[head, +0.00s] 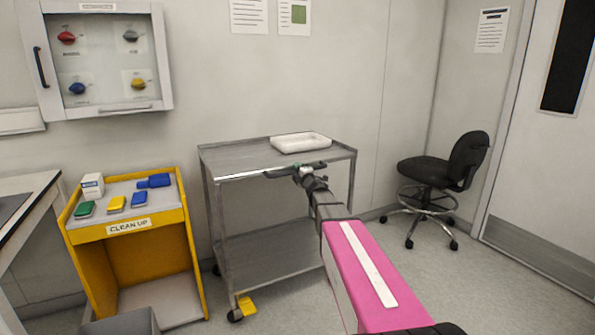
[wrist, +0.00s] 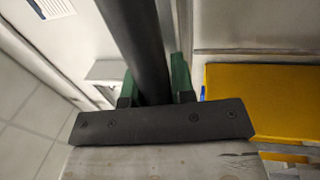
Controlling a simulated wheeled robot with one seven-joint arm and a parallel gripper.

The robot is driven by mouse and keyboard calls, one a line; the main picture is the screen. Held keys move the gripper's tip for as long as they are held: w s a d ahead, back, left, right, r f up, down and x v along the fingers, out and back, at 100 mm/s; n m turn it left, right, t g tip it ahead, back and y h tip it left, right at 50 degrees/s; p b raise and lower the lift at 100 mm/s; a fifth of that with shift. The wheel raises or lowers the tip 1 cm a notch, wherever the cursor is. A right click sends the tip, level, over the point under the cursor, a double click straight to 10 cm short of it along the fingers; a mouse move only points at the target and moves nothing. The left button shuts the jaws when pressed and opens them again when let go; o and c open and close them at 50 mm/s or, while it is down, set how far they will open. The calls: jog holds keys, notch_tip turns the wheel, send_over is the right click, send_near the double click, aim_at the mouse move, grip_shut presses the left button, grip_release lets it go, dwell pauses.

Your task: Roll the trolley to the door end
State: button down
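The grey metal trolley (head: 268,255) stands against the back wall, with two shelves and dark casters. A white tray (head: 300,142) lies on its top shelf. A dark bar handle (head: 280,174) runs along its near edge. My gripper (head: 305,171) is at this handle. In the wrist view the dark bar (wrist: 140,40) passes between my green-padded fingers (wrist: 155,85), which look closed against both sides. A yellow pedal (head: 246,306) shows low by the near left caster. The door (head: 530,150) is at the far right.
A yellow clean-up stand (head: 190,250) with small boxes is just left of the trolley. A black wheeled chair (head: 440,175) stands right of it, near the door. A grey bin (head: 120,322) is at the front left. Floor (head: 470,280) at the right is clear.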

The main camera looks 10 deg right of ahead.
jog(key=w+d, duration=0.4)
jog(key=d, duration=0.9)
jog(key=w+d, duration=0.5)
jog(key=d, duration=0.9)
jog(key=w+d, duration=0.4)
jog(key=d, duration=1)
jog(key=shift+w, duration=0.15)
jog(key=c, duration=1)
grip_release()
jog(key=shift+o, duration=0.2)
jog(key=v, duration=1)
jog(key=shift+s+f, duration=0.15)
jog(key=shift+s, duration=0.25)
jog(key=shift+d, duration=0.15)
